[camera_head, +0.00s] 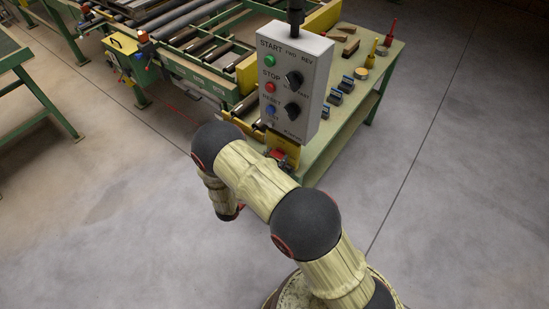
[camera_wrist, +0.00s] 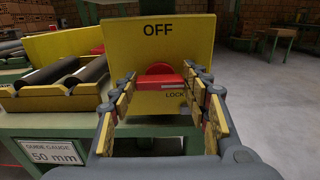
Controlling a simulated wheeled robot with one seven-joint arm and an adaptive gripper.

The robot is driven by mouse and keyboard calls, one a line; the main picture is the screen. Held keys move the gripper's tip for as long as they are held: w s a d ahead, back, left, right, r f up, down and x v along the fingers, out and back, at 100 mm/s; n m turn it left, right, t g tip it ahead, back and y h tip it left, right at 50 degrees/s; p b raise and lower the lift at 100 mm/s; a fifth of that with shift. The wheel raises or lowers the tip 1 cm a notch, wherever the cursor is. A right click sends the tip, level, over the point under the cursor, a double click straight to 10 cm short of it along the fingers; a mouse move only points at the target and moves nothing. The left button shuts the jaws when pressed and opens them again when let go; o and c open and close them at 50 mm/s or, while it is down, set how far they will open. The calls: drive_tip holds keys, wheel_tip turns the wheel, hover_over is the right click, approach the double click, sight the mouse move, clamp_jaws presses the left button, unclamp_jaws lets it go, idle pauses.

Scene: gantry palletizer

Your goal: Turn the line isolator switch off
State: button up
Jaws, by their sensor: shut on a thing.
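The line isolator switch is a yellow plate (camera_wrist: 110,48) marked OFF above and LOCK below, with a red rotary handle (camera_wrist: 160,80). The handle's bar lies level across the plate. In the wrist view my gripper (camera_wrist: 161,87) has one finger on each side of the handle and is shut on it, with the fingertips at the bar's ends. The bar's far side and exact finger contact are partly hidden. In the head view the yellow isolator (camera_head: 286,147) shows below the control box, partly behind my arm.
A grey control box (camera_head: 297,80) with buttons and knobs hangs above the isolator. A green bench (camera_head: 350,122) with small tools stands behind it. Roller conveyors (camera_head: 200,45) are at the back left. A guide gauge sign (camera_wrist: 51,153) sits low left. Open floor lies right.

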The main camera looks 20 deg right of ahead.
drive_tip(key=shift+n, duration=0.3)
drive_tip(key=n+p, duration=0.1)
drive_tip(key=n, duration=0.2)
drive_tip(key=shift+w+a+r, duration=0.1)
drive_tip(key=n+p, duration=0.1)
drive_tip(key=n, duration=0.5)
drive_tip(key=n+p, duration=0.1)
drive_tip(key=n, duration=0.3)
drive_tip(key=shift+w+a, duration=0.1)
drive_tip(key=shift+f+n+p, duration=0.15)
drive_tip(key=shift+n+p, duration=0.1)
drive_tip(key=shift+n, duration=0.8)
drive_tip(key=shift+f+n+p, duration=0.1)
drive_tip(key=shift+n+p, duration=0.15)
drive_tip(key=shift+n, duration=0.8)
drive_tip(key=o, duration=1.2)
drive_tip(key=shift+c, duration=0.2)
drive_tip(key=shift+f, duration=0.1)
